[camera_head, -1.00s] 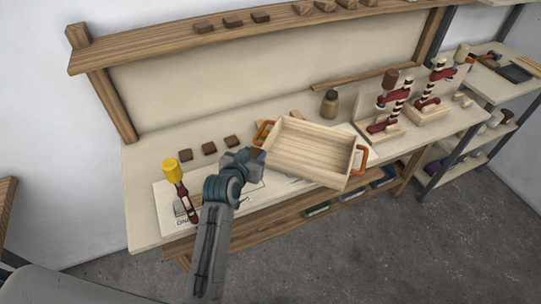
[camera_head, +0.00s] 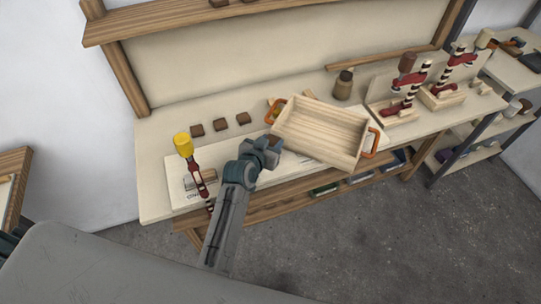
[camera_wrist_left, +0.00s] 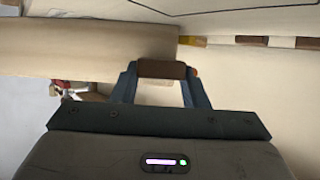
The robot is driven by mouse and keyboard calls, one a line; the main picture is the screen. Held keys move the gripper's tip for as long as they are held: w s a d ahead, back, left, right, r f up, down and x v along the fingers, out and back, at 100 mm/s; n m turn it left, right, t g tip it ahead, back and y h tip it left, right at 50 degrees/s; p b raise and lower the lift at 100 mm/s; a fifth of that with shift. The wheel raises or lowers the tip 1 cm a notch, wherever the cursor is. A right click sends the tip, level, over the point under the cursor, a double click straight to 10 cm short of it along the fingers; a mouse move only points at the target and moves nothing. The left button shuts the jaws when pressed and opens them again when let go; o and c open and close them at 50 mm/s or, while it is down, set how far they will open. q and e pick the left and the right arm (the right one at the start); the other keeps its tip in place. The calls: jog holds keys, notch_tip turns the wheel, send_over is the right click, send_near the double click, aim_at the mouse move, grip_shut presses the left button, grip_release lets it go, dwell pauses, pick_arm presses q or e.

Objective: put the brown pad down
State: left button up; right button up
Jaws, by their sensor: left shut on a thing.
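My left gripper (camera_wrist_left: 161,74) is shut on the brown pad (camera_wrist_left: 163,69), which spans between its two fingertips in the left wrist view. In the head view the left gripper (camera_head: 265,150) is over the front part of the workbench (camera_head: 158,150), just left of and in front of the wooden tray (camera_head: 322,130). The held pad is hidden there by the gripper. Three similar brown pads (camera_head: 219,125) lie in a row on the bench behind and left of the gripper. I cannot tell how high the held pad is. My right gripper is not in view.
A yellow-topped tool (camera_head: 184,146) stands on the white printed sheet (camera_head: 178,190) at the left. A brown jar (camera_head: 343,84) and red clamps on wooden stands (camera_head: 398,106) are at the right. Bare bench lies left of the pads.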

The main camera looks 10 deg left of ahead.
pick_arm(q)
jog(key=shift+f+b, duration=1.8)
jog(key=shift+f, duration=0.15)
jog(key=shift+r, duration=0.1)
jog(key=shift+f, duration=0.2)
jog(key=o, duration=0.8)
jog(key=shift+c, duration=0.2)
jog(key=shift+o, duration=0.9)
jog(key=shift+r, duration=0.1)
